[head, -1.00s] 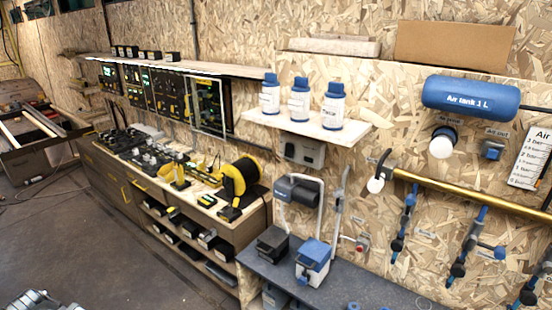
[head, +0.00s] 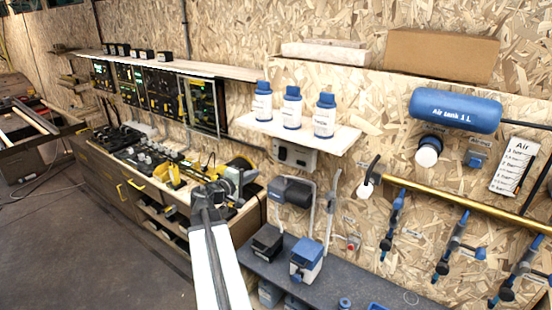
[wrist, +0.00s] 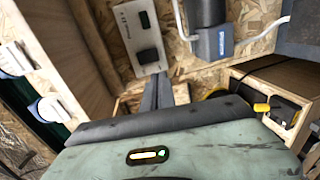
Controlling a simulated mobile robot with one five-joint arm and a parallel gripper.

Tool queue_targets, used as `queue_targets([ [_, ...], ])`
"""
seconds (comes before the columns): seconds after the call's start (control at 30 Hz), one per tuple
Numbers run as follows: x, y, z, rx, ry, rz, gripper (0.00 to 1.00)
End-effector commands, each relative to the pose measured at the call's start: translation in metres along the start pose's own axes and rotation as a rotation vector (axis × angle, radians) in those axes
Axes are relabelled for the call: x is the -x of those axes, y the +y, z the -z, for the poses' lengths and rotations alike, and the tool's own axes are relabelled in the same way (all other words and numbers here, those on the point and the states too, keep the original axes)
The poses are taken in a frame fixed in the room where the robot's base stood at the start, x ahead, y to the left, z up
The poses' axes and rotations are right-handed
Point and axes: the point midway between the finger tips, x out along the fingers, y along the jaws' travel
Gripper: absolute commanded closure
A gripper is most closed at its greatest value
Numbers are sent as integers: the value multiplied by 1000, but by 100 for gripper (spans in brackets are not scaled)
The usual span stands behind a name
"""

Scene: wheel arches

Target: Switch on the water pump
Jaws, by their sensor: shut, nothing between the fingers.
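A grey-white switch box (head: 295,155) is on the wall under the bottle shelf. I cannot tell the rocker's position. A dark grey cylindrical unit (head: 290,192) with a pale pipe, perhaps the pump, is mounted just below the box. My gripper (wrist: 167,90) is shut and empty, pointing toward the box and apart from it. In the head view my gripper (head: 238,178) is left of the box, over the workbench.
A shelf (head: 345,137) with white, blue-capped bottles (head: 292,108) juts out above the box. A grey bench (head: 345,290) below holds a black box and a blue-lidded container (head: 306,258). A brass pipe (head: 450,203) with valves runs to the right. Open floor is at left.

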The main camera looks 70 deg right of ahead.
Motion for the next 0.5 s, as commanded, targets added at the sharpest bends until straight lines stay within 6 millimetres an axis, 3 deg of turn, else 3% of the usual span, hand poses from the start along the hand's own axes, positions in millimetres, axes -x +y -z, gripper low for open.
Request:
queue_targets([
  [0.07, -7, 8, -6, 13, -7, -21, 100],
  [0.37, -7, 7, -6, 15, -6, -23, 100],
  [0.5, -20, 6, -4, 14, -7, -22, 100],
])
